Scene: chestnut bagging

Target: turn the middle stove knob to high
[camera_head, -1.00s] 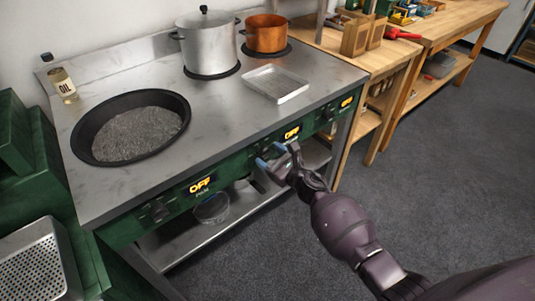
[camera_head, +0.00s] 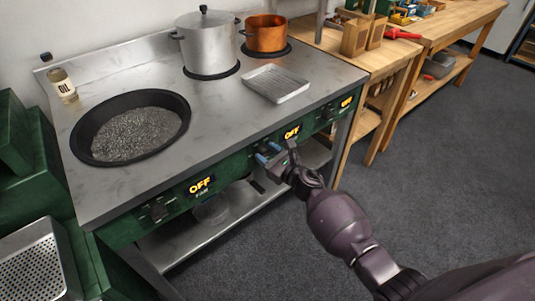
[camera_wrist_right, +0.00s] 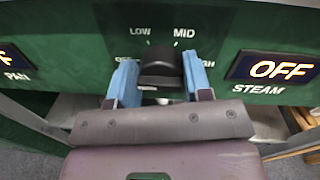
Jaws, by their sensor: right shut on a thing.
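The middle stove knob (camera_wrist_right: 159,66) is dark and sits on the green front panel (camera_wrist_right: 75,28) of the stove. White marks around it in the right wrist view read OFF, LOW, MID and HIGH. My right gripper (camera_head: 268,153) is shut on this knob, with one blue fingertip on each side of it. The fingers partly cover the OFF and HIGH marks, and I cannot tell which mark the knob points to. The STEAM display (camera_wrist_right: 274,67) to the right of the knob reads OFF. My left gripper is not in view.
Another knob (camera_head: 157,212) is at the left. Floor in front is clear.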

